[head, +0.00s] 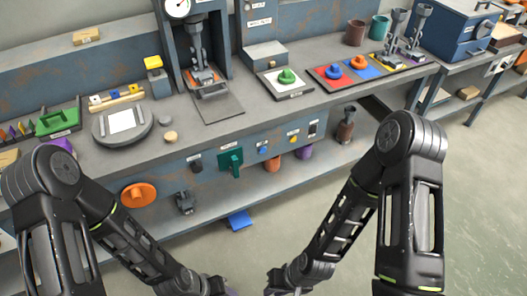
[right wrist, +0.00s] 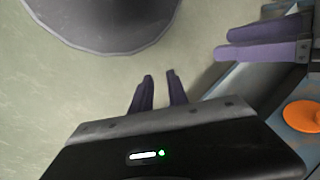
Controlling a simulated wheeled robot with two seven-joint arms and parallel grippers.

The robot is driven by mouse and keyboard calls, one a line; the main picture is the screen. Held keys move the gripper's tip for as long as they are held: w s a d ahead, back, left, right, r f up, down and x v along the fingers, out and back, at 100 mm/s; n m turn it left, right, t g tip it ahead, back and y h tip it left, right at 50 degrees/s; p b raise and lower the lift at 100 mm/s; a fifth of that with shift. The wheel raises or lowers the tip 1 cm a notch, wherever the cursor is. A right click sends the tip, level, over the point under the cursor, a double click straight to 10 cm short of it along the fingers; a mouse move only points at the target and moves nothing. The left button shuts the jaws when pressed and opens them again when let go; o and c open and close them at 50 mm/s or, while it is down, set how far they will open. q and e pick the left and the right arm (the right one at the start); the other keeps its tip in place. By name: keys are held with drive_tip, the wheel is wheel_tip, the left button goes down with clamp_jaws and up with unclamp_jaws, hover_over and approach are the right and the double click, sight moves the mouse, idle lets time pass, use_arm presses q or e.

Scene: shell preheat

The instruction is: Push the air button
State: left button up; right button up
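A row of controls is set in the blue-grey front panel of the bench in the head view. It has a black switch (head: 195,162), a green handle (head: 231,163), a small blue button (head: 264,151), a small yellow button (head: 292,140) and another black switch (head: 313,129). Their labels are too small to read, so I cannot tell which is the air button. My right gripper (head: 272,289) is low at the bottom edge, away from the panel. Its empty fingers (right wrist: 159,74) stand apart in the right wrist view. My left gripper's purple fingers (right wrist: 228,44) show at upper right there; their gap is unclear.
An orange round handle (head: 138,196) sits on the panel's left part and shows in the right wrist view (right wrist: 302,116). A lower shelf with several pots runs under the panel. A blue piece (head: 240,219) sticks out below. Floor between arms and bench is clear.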

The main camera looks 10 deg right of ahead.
clamp_jaws()
idle(1.4)
